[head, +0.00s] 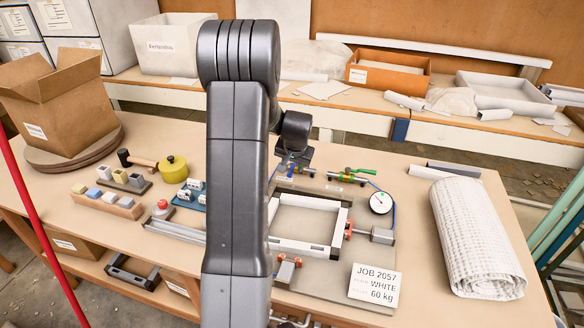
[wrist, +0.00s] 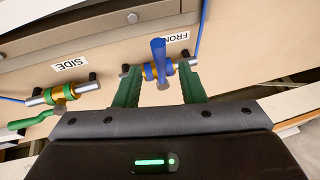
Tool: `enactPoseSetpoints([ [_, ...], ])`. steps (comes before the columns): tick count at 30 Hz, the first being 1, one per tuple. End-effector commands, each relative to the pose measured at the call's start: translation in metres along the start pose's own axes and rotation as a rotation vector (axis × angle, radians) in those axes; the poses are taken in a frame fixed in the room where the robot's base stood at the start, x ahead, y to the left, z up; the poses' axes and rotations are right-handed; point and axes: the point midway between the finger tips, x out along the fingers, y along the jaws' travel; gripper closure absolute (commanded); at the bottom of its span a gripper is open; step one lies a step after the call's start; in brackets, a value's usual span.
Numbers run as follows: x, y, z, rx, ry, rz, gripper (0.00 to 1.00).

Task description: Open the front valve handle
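The front valve (wrist: 150,72) is brass with grey pipe ends and a blue handle (wrist: 158,52). It lies beside an upside-down FRONT label (wrist: 176,38) in the wrist view. The handle runs across the pipe line, toward the label side. My gripper (wrist: 160,88) is open, its two green fingers apart on either side of the valve body and the handle's base. I cannot tell whether a finger touches it. In the head view my gripper (head: 293,158) is over the back left of the fixture, where it and my arm partly hide the front valve.
The side valve (wrist: 60,93), with a green handle (wrist: 30,122), is left of the front valve in the wrist view. A pressure gauge (head: 380,202), a white frame (head: 308,246) and a job card (head: 375,287) are nearby. A rolled mat (head: 475,238) lies right.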

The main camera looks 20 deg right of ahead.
Motion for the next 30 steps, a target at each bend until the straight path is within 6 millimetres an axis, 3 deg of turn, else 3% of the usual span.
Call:
enactPoseSetpoints([
  [6, 0.023, 0.000, 0.000, 0.000, -0.001, 0.001, 0.63],
  [18, 0.029, 0.000, 0.000, 0.000, 0.001, 0.000, 0.63],
  [24, 0.029, 0.000, 0.000, 0.000, 0.001, 0.000, 1.00],
  [30, 0.029, 0.000, 0.000, -0.001, 0.000, 0.000, 1.00],
])
